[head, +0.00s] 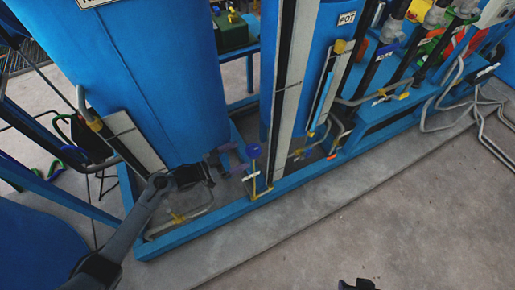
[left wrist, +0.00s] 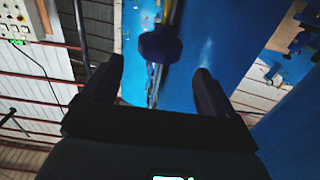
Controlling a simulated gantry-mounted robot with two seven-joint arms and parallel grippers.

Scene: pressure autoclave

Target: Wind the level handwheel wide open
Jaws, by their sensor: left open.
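A blue round handwheel (head: 254,150) tops a thin yellow stem near the front edge of the blue frame, with a small white tag below. I take it for the level handwheel; the tag is too small to read. My left gripper (head: 232,160) is open just left of it, fingers pointing at it. In the left wrist view the dark blue wheel (left wrist: 160,44) sits ahead of and between the spread fingertips of my left gripper (left wrist: 158,72), with no visible contact. A dark piece at the bottom edge seems to be my right gripper (head: 357,285); its fingers cannot be made out.
A large blue vessel (head: 150,75) stands behind my left arm. A gauge column (head: 320,100) and a bank of pipes and valves (head: 410,60) stand to the right. The blue base rail (head: 200,226) runs along the front. The grey floor (head: 400,220) in front is clear.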

